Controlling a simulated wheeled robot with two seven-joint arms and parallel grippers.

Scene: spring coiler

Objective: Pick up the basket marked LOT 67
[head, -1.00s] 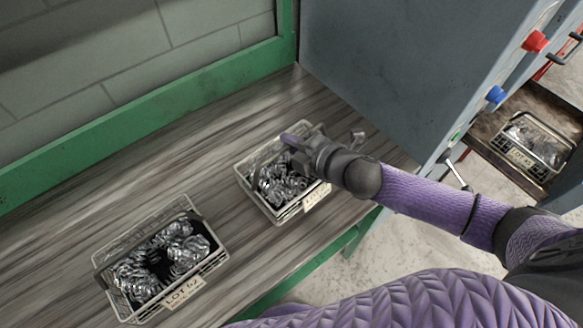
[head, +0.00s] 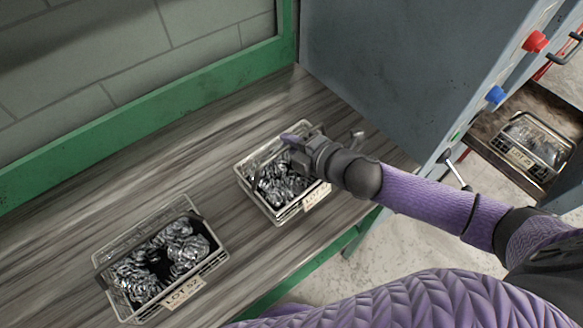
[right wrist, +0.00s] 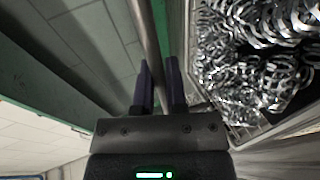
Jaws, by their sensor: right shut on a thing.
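A wire basket (head: 245,183) full of shiny metal coils sits on the wooden bench, with a pale LOT tag on its front right side whose number I cannot read surely. My right gripper (head: 292,141) is over this basket's far side. In the right wrist view, my right gripper (right wrist: 160,88) is shut on a grey bar (right wrist: 148,35), which looks like the basket handle, with the coils to the right. A similar basket (head: 125,309) stands at the lower left; its tag looks like LOT 52 or 62. My left gripper is not in view.
A grey machine cabinet (head: 375,70) with red and blue knobs stands right of the bench. A third tagged basket (head: 513,158) sits in a recess at the far right. A green-framed wall (head: 140,135) runs behind the bench (head: 150,180). Bare wood lies between the two bench baskets.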

